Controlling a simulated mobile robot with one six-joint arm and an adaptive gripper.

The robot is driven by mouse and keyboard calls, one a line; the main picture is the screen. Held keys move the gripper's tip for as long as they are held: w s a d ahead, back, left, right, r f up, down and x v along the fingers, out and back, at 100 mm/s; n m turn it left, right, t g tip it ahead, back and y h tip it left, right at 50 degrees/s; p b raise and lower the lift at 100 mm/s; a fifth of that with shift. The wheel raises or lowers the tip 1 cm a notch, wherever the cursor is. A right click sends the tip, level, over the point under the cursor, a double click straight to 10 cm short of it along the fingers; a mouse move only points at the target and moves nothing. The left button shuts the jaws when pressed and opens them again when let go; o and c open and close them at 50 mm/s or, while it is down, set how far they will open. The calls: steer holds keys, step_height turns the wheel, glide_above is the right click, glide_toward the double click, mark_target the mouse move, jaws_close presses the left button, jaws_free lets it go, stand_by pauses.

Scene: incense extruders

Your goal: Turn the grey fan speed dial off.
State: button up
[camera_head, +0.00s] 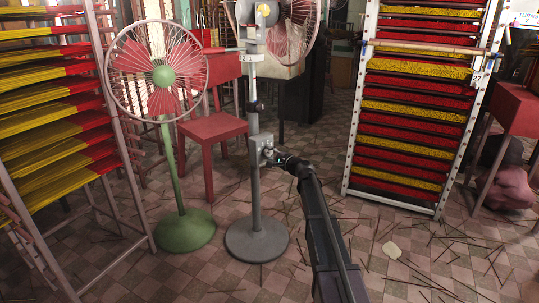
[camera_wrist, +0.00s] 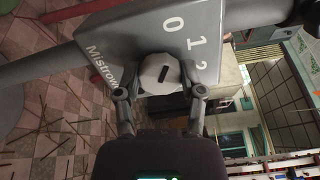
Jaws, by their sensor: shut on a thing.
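The grey fan stands in the middle of the head view on a round grey base (camera_head: 256,240). Its grey control box (camera_head: 261,148) sits partway up the pole. The box fills the upper part of the wrist view (camera_wrist: 130,40), with the numbers 0, 1 and 2 and lettering on its face. The pale grey dial (camera_wrist: 160,73), with a dark slot, sits between my gripper's (camera_wrist: 160,85) two fingers, which are shut on its sides. In the head view my gripper (camera_head: 272,156) is at the box's right side. I cannot tell which number the dial points to.
A green fan (camera_head: 185,230) stands left of the grey fan. A red stool (camera_head: 212,128) is behind them. Incense racks stand at left (camera_head: 60,120) and right (camera_head: 415,110). Loose sticks lie on the tiled floor (camera_head: 400,260).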

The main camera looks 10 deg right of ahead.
steer(key=shift+a, duration=0.15)
steer(key=o, duration=1.1)
steer(key=shift+o, duration=0.2)
steer(key=v, duration=1.2)
